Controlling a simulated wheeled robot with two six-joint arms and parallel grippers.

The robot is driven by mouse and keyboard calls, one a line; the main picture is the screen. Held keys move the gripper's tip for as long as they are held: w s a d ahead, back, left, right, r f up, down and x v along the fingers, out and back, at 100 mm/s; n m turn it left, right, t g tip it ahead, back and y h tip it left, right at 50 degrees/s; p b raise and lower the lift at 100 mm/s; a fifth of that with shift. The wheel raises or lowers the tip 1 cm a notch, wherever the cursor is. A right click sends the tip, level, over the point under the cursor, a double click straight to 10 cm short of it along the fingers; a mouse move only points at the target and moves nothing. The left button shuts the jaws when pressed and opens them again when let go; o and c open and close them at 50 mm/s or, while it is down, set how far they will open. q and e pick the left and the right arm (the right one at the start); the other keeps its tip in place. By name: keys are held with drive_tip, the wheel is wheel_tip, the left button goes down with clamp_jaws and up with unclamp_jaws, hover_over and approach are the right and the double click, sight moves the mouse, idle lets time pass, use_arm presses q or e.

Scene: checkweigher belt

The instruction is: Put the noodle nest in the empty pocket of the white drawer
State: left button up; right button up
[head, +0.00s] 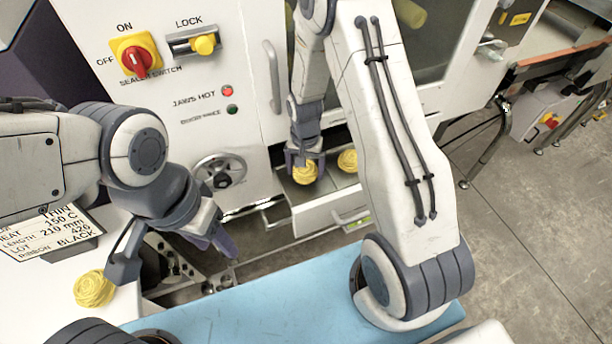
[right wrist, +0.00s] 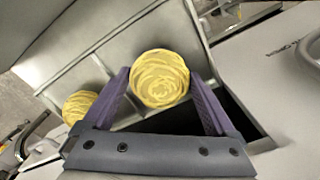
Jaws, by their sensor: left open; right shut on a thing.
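My right gripper (head: 304,166) is shut on a yellow noodle nest (head: 306,174) over the open white drawer (head: 312,216). The right wrist view shows this nest (right wrist: 160,78) between the two purple fingers (right wrist: 162,100), over the grey, divided inside of the drawer. I cannot tell whether it touches the pocket floor. A second nest (head: 348,160) sits in the drawer to its right; it also shows at lower left in the right wrist view (right wrist: 78,106). My left gripper (head: 172,256) is open and empty. A third nest (head: 94,288) lies on the white surface beside it.
The machine's white front panel (head: 185,110) rises behind, with a red-yellow switch (head: 135,58), a handwheel (head: 220,172) and a vertical handle (head: 271,77). A printed sign (head: 45,240) stands at left.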

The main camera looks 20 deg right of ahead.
drive_tip(key=shift+f, duration=0.85)
drive_tip(key=shift+r, duration=0.1)
drive_tip(key=o, duration=1.1)
wheel_tip(320, 180, up, 12)
drive_tip(key=shift+r+b, duration=0.1)
drive_tip(key=shift+b, duration=0.5)
